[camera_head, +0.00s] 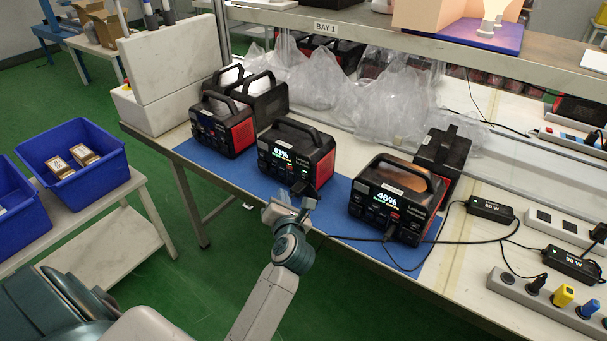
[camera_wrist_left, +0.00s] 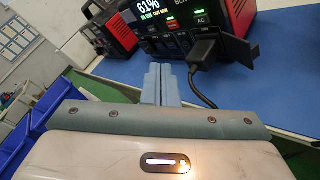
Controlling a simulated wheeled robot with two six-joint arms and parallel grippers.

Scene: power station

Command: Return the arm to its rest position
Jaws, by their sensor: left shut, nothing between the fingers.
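My left gripper (camera_head: 284,199) is shut and empty, just in front of the middle power station (camera_head: 297,155), which reads 61%. In the left wrist view its two fingers (camera_wrist_left: 161,84) lie together, pointing at the station's front panel with nothing between them. A black plug (camera_wrist_left: 204,50) sits in the station's front beside an open flap, with its cable hanging down; the plug is to the right of my fingers and apart from them. My left arm (camera_head: 266,295) reaches up from the bottom of the head view. My right gripper is not in view.
A power station (camera_head: 400,198) reading 46% stands right on the blue mat (camera_head: 343,224), with a cable at its front. Others stand left and behind. A power strip (camera_head: 548,300) and adapters (camera_head: 490,211) lie right. Blue bins (camera_head: 75,189) stand on a side table at left.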

